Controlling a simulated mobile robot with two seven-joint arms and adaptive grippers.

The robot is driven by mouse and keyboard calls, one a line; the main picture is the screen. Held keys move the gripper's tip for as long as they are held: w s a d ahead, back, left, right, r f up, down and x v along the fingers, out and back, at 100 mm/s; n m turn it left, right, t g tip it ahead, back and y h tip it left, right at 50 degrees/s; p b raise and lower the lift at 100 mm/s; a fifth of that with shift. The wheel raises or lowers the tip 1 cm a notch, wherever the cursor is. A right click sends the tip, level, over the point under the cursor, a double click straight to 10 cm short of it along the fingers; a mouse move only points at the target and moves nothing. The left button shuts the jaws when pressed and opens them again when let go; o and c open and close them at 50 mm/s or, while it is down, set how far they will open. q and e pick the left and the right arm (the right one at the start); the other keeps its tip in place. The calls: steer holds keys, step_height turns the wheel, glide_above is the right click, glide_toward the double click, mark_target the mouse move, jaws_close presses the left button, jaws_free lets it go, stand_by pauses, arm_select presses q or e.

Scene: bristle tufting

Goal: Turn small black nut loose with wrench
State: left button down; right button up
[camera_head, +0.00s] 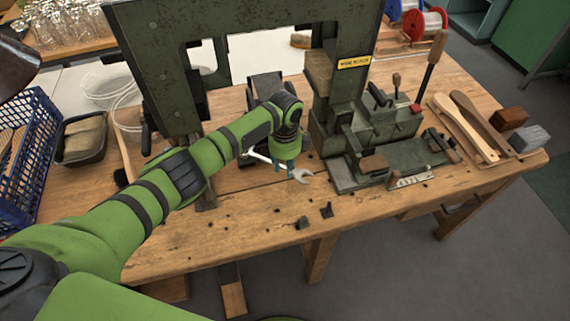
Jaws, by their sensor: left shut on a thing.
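My left gripper (285,162) is low over the front middle of the workbench (240,236), in front of the green machine's opening. It is shut on a wrench (301,174), a light metal tool whose open-ended jaw sticks out to the right of the fingers. Its shaft shows to the left, partly hidden by my arm and gripper. I cannot tell whether the wrench jaw touches anything. Two small dark pieces (327,210) lie on the bench front; I cannot tell whether either is the small black nut. My right gripper is out of view.
The green machine frame (165,45) rises behind my arm, with a vise-like base (385,150) to the right. Wooden brush handles (465,128) and blocks lie at the right end. A blue crate (38,150) and black tray (82,155) stand left. The bench's front strip is mostly clear.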

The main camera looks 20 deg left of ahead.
arm_select(q)
steer(key=shift+r+p, duration=2.4)
steer(key=shift+r, duration=0.3)
